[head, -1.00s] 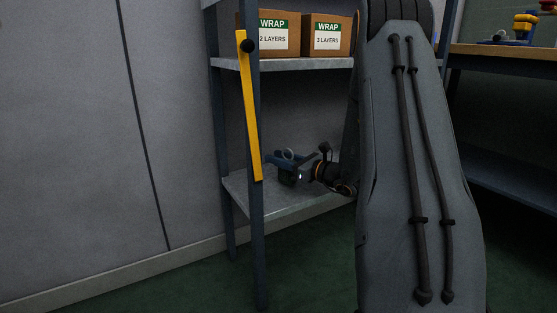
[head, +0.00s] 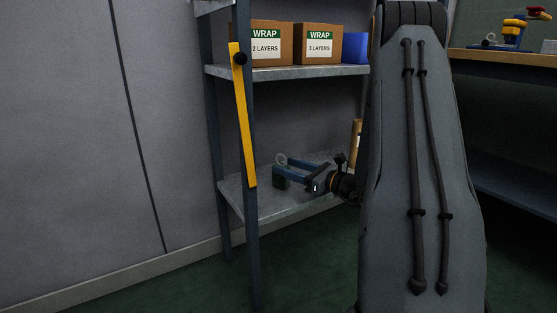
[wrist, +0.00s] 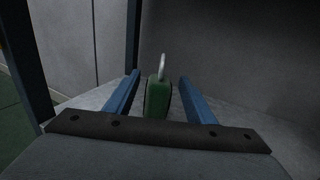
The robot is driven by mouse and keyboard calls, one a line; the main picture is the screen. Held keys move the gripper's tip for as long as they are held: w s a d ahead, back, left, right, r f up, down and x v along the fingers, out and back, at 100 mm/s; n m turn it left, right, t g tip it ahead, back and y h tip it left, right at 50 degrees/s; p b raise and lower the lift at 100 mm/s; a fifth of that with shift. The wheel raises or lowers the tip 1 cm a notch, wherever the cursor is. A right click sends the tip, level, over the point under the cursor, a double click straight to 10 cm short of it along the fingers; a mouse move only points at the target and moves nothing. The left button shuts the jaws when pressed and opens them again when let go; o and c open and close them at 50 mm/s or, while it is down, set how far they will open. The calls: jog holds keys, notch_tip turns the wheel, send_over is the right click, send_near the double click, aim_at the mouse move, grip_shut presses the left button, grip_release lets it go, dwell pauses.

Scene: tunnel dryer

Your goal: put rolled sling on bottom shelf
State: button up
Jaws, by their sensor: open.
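The rolled sling is a green bundle (wrist: 158,97) with a pale metal ring on top. In the wrist view it stands on the bottom shelf (wrist: 95,97), between my gripper's two blue fingers, with a gap on each side. In the head view the green sling (head: 281,182) rests on the grey bottom shelf (head: 275,209), partly hidden by the fingers, its ring showing above them. My gripper (head: 291,168) is open and low over that shelf; it also shows in the wrist view (wrist: 158,82).
Cardboard WRAP boxes (head: 266,45) and a blue box (head: 355,48) stand on the shelf above. A yellow bar (head: 243,115) is fixed at the front left post (head: 250,215). A workbench (head: 510,56) is at the right. A wall (head: 60,130) lies left.

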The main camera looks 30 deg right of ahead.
jog(key=p+v, duration=0.1)
jog(key=v, duration=0.4)
dwell(0.4)
